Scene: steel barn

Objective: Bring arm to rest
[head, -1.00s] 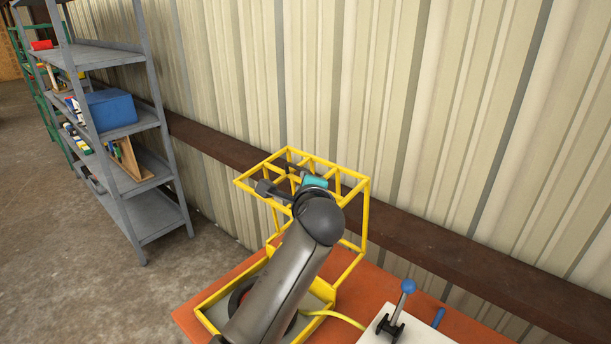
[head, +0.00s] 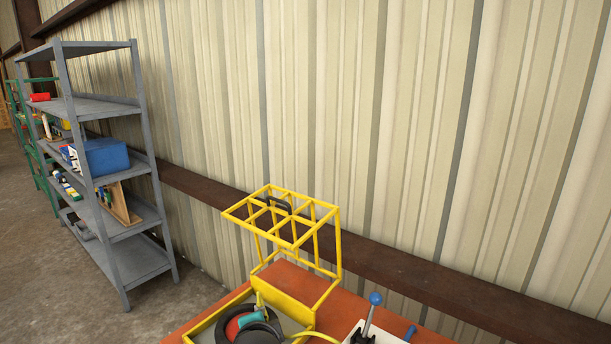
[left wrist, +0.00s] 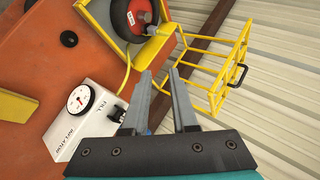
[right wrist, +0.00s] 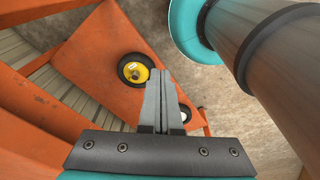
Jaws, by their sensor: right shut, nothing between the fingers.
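My left gripper (left wrist: 160,72) shows in the left wrist view with its two fingers apart and nothing between them. It is above the workbench, beside the white inflator box and the yellow cage. My right gripper (right wrist: 157,74) shows in the right wrist view with its fingers together and empty, over an orange surface with a yellow-hubbed wheel (right wrist: 134,71).
The yellow cage (head: 334,245) stands on the orange bench (head: 345,316) with its barred lid raised and a red-hubbed wheel (left wrist: 136,18) inside. The inflator box (left wrist: 92,112) has a dial, and a blue-knobbed lever (head: 375,299). Grey shelves (head: 130,262) stand left; a corrugated wall is behind.

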